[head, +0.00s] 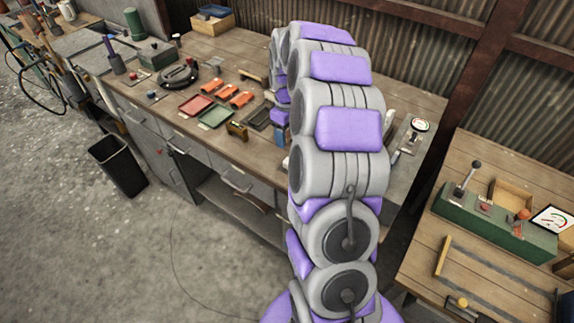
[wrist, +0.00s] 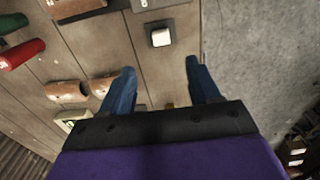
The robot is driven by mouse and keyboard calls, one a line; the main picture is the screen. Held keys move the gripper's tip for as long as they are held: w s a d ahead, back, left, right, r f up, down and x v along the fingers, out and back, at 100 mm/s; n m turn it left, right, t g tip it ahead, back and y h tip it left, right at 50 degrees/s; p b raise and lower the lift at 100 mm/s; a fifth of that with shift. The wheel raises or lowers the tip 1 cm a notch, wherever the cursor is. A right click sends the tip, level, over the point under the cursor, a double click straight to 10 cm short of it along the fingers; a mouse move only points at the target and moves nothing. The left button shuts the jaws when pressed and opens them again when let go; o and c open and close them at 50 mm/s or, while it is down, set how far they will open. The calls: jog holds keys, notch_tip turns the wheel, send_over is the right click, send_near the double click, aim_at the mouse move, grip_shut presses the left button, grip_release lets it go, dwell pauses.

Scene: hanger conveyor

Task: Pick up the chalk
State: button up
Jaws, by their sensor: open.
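I cannot pick out the chalk with certainty in either view. My gripper (wrist: 160,67) shows in the wrist view with its two blue fingers spread apart and nothing held between them. It is over the wooden workbench (wrist: 105,45), near the bench edge. A small dark block with a pale, whitish square top (wrist: 160,37) lies just beyond the fingertips, apart from them. I cannot tell what it is. In the head view my arm hides part of the bench and most of the gripper.
In the wrist view a green cylinder (wrist: 12,22), a red cylinder (wrist: 20,55) and tan wooden pieces (wrist: 65,92) lie left of the fingers. In the head view trays (head: 215,115) lie on the bench. A black bin (head: 118,165) stands on the floor. A second bench (head: 420,240) is right.

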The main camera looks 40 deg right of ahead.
jog(key=b, duration=0.1)
send_over(288, 160)
notch_tip(288, 160, down, 6)
jog(key=shift+w+d+f, duration=0.1)
jog(key=shift+w+f, duration=0.05)
jog(key=shift+f, duration=0.1)
jog(key=shift+f+b, duration=1.2)
jog(key=shift+f, duration=1.45)
jog(key=c, duration=1)
